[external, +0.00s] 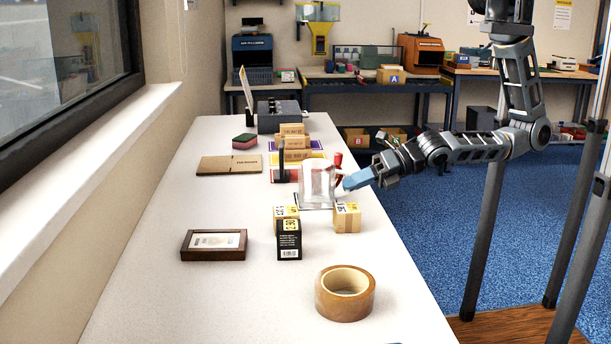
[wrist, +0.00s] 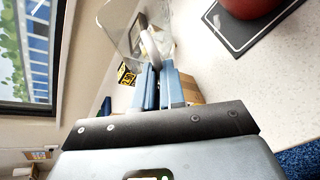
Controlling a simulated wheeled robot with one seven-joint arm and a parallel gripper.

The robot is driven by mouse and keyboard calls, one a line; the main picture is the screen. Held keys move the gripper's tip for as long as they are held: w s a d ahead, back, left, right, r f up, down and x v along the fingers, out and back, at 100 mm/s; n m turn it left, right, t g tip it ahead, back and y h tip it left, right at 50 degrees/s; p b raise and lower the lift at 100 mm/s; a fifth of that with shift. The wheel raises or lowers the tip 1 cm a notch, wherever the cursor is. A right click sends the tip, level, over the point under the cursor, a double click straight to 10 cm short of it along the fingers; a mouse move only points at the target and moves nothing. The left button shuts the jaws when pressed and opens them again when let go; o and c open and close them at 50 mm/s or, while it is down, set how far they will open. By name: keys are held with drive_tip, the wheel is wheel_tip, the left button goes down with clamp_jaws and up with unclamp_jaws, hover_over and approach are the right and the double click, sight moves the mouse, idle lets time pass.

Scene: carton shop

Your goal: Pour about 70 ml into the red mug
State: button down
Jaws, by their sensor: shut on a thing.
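My gripper (external: 350,182) has its blue fingers shut on the pale handle of a clear jug (external: 318,178). The wrist view shows my fingers (wrist: 158,82) on the handle and the jug's clear wall (wrist: 118,22) beyond them. The jug looks roughly upright over the middle of the table; I cannot tell whether it touches the surface, nor how much liquid it holds. The red mug (wrist: 250,6) is cut off by the top edge of the wrist view, on a dark square mat (wrist: 228,38), apart from the jug. I cannot pick out the mug for certain in the external view.
Small cartons (external: 347,217) and a black box (external: 289,240) stand just in front of the jug. A tape roll (external: 345,293) and a picture frame (external: 214,245) lie nearer. Stacked boxes (external: 292,142) stand behind. The table's left side (external: 170,205) is mostly clear.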

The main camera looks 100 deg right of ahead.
sight(334, 177)
drive_tip(key=shift+r, duration=2.4)
drive_tip(key=shift+w+a+r+n+h+b, duration=0.25)
drive_tip(key=shift+w+a+n+h+b, duration=0.1)
drive_tip(key=shift+n+h+b, duration=0.2)
drive_tip(key=f, duration=0.1)
drive_tip(key=a+f+n+h+b, duration=0.1)
drive_tip(key=shift+w+f+g, duration=0.15)
drive_tip(key=shift+f+g, duration=0.2)
drive_tip(key=shift+g, duration=0.05)
drive_tip(key=shift+w+a+r+n+h+b, duration=0.15)
drive_tip(key=shift+w+r+n+h+b, duration=0.1)
drive_tip(key=shift+r+h+b, duration=0.25)
drive_tip(key=shift+w+a+f+n+g+h+b, duration=0.15)
drive_tip(key=shift+f+h+b, duration=0.1)
drive_tip(key=shift+h, duration=0.3)
drive_tip(key=shift+a+f+n+g+h+b, duration=0.15)
drive_tip(key=shift+h+b, duration=0.1)
drive_tip(key=shift+h, duration=0.25)
drive_tip(key=shift+r+h, duration=0.35)
drive_tip(key=shift+h, duration=0.05)
drive_tip(key=shift+n+b, duration=0.3)
drive_tip(key=shift+b, duration=0.05)
drive_tip(key=shift+a+h, duration=0.1)
drive_tip(key=shift+h, duration=0.3)
